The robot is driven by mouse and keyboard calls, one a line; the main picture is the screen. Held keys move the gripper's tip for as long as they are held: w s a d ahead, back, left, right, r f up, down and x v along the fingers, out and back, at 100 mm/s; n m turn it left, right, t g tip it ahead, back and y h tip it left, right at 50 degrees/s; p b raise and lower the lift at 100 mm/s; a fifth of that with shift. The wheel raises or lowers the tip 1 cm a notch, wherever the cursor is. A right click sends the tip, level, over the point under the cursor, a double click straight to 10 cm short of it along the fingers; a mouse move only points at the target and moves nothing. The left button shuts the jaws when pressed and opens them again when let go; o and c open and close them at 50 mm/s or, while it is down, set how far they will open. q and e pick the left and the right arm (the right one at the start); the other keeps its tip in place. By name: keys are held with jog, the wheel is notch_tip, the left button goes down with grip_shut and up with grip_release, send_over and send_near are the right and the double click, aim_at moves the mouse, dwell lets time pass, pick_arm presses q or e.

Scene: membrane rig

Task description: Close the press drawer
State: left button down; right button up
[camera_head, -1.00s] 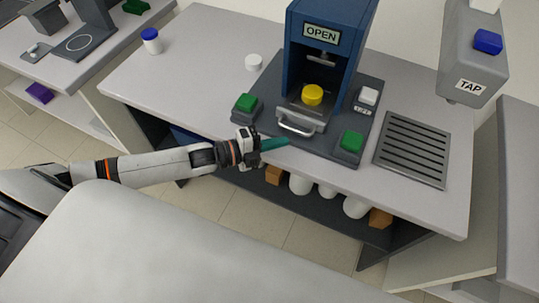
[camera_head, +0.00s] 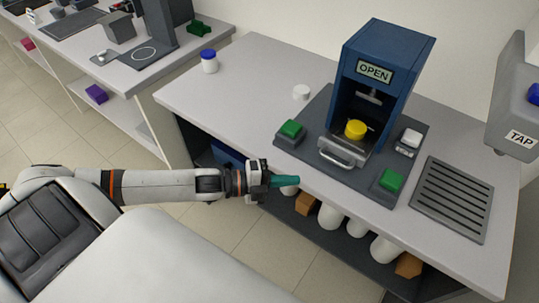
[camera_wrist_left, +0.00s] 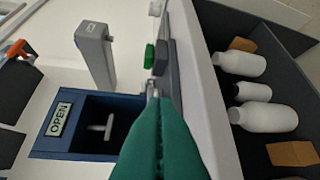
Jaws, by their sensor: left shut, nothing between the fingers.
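The blue press (camera_head: 384,65) stands on the bench with an OPEN sign on its front. Its drawer (camera_head: 347,142) sticks out at the front, with a silver handle (camera_head: 338,157) and a yellow round piece (camera_head: 356,129) on it. My left gripper (camera_head: 292,181) has teal fingers, shut and empty, in front of the bench edge, left of the handle and apart from it. In the left wrist view the teal fingers (camera_wrist_left: 160,145) hide most of the drawer; the press (camera_wrist_left: 80,125) appears sideways at left. My right gripper is not in view.
Green buttons (camera_head: 290,130) (camera_head: 391,180) flank the drawer on the dark base plate. A white cap (camera_head: 301,92) and a blue-lidded jar (camera_head: 209,61) stand on the left of the bench. A grey tap (camera_head: 515,110) and drain grate (camera_head: 453,197) are at right. White bottles (camera_head: 331,216) fill the shelf below.

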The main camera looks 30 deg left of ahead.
pick_arm(q)
jog(key=v, duration=0.4)
jog(key=shift+s+a+r, duration=0.1)
jog(key=shift+s, duration=0.35)
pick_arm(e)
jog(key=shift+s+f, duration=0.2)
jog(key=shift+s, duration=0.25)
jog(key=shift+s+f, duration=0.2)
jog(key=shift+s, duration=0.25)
